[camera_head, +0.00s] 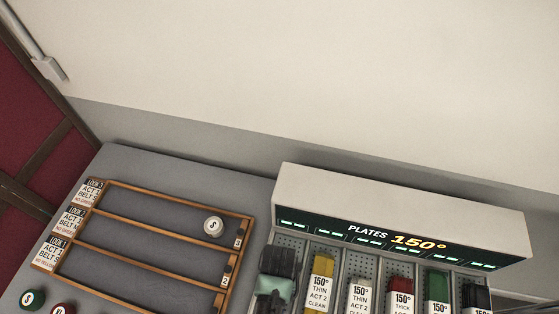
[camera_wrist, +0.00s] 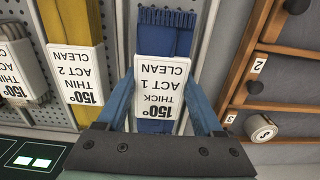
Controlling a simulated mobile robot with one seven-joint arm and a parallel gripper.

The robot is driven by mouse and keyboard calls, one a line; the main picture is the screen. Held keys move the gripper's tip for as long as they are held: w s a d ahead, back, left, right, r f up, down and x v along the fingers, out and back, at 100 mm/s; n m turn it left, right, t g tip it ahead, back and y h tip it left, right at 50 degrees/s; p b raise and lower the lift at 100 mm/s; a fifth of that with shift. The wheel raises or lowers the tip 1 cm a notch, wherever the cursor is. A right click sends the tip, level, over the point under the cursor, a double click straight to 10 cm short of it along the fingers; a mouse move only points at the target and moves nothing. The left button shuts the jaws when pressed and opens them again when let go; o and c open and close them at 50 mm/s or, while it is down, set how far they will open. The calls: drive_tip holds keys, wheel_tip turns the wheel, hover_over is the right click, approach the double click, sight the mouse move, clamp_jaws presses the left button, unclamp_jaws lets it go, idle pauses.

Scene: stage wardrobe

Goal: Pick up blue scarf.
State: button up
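The blue scarf (camera_wrist: 165,42) hangs folded in its slot in the wrist view, with fringe at the top of the picture. Its white tag (camera_wrist: 162,88) reads 150°, thick, act 1, clean. My gripper (camera_wrist: 161,78) is open, with one finger on each side of the scarf and tag; I cannot tell whether either finger touches them. In the head view my gripper (camera_head: 275,290) covers the leftmost slot of the plates rack, so the blue scarf is hidden there.
The plates rack (camera_head: 400,207) holds a yellow scarf (camera_head: 322,272) beside my gripper, then grey, red, green and dark ones. Left of it lies a wooden divided tray (camera_head: 140,195) with a round S-marked piece (camera_head: 213,226). A wall stands behind.

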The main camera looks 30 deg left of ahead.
drive_tip(key=c, duration=0.8)
drive_tip(key=shift+r, duration=0.1)
